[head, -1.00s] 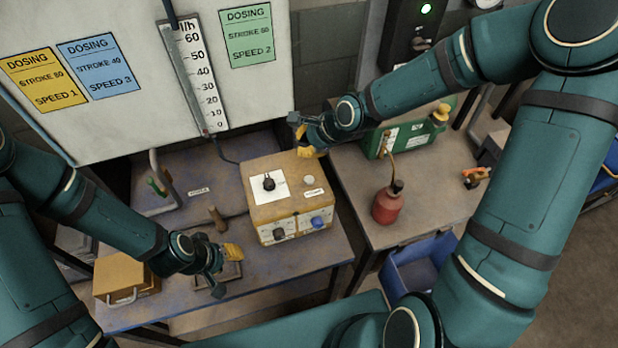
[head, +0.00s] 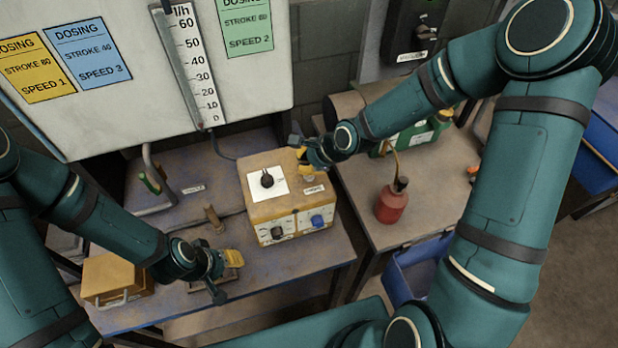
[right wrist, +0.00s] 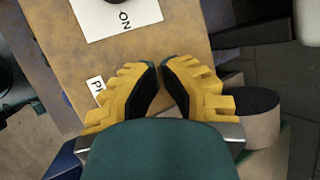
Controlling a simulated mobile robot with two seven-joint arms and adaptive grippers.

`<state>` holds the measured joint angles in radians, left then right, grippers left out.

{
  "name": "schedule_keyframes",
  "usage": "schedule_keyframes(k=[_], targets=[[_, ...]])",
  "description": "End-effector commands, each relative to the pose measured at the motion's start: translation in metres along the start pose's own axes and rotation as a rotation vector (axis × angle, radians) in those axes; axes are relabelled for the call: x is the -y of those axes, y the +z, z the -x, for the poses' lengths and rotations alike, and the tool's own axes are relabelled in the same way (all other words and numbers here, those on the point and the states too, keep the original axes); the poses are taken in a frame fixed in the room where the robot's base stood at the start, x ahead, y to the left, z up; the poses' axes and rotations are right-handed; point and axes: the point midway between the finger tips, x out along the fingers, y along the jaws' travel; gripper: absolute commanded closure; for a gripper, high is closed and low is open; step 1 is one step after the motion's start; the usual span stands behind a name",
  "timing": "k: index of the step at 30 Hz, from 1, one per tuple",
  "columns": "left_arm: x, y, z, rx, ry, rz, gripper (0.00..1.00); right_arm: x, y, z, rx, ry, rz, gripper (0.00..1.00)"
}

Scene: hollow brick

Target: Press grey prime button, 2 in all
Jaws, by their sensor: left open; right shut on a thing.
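The tan control box (head: 258,205) stands on the bench, with a black knob (head: 267,181) on a white plate on top and black and blue knobs on its front. Its prime label (head: 314,189) is on the top's right side; the label also shows partly in the right wrist view (right wrist: 97,88). I cannot make out the grey prime button; my right gripper covers that area. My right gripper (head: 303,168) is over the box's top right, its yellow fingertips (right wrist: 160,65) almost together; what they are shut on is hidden. My left gripper (head: 226,272) is open, low over the bench.
A red bottle (head: 391,203) and a green canister (head: 420,137) stand on the right table. A tan case (head: 115,277) lies at the bench's left. A wooden handle (head: 213,218) stands left of the box. A blue bin (head: 412,275) is below, between the tables.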

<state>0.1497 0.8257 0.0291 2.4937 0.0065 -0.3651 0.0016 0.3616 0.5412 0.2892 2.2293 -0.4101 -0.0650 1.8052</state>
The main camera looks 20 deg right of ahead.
Motion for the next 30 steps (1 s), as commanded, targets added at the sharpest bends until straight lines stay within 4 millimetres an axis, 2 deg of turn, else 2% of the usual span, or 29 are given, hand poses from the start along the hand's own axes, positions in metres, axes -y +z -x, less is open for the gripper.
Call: schedule_keyframes(k=[8,9,10,30], targets=[[0.0002,-0.0001,-0.0004,-0.001,0.0,0.0,0.59,-0.0001,-0.0002,-0.0004,0.0,0.0,0.0,1.0],[0.0002,-0.0001,-0.0004,0.0,0.0,0.0,0.59,-0.0001,-0.0002,-0.0004,0.0,0.0,0.0,0.95],[0.0002,-0.0001,-0.0004,0.0,0.0,0.0,0.59,-0.0001,-0.0002,-0.0004,0.0,0.0,0.0,1.0],[0.0002,0.0001,-0.0005,0.0,0.0,0.0,0.59,-0.0002,-0.0002,-0.0004,0.0,0.0,0.0,1.0]])
